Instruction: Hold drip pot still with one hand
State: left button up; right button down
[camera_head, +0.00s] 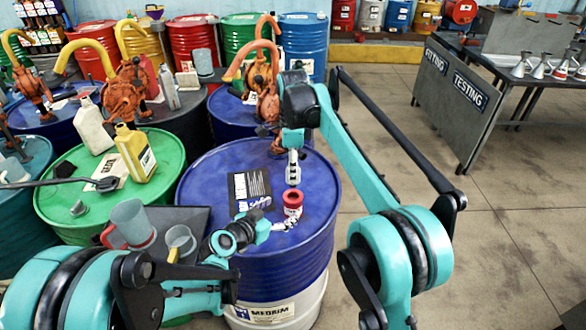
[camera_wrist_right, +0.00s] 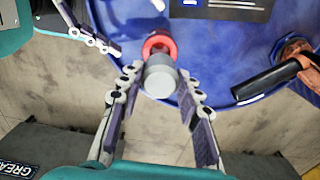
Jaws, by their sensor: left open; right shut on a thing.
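The small red and pale drip pot (camera_head: 292,203) stands on the blue drum (camera_head: 225,175) right of its label. In the right wrist view, its red ring (camera_wrist_right: 158,43) shows beyond a grey cylinder (camera_wrist_right: 160,78) between my right fingers. I cannot tell whether the cylinder is part of the pot. My right gripper (camera_head: 293,168), also in the right wrist view (camera_wrist_right: 158,85), is closed around this cylinder. My left gripper (camera_head: 273,214) is open and empty, low at the pot's left. Part of it shows in the right wrist view (camera_wrist_right: 95,40).
An orange hand pump (camera_head: 268,95) rises from the drum's far side. A grey jug (camera_head: 130,222) and a small cup (camera_head: 180,240) stand at the left. A yellow bottle (camera_head: 135,152) stands on the green drum. Open floor lies to the right.

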pick_arm(q)
jog(key=shift+v, duration=2.4)
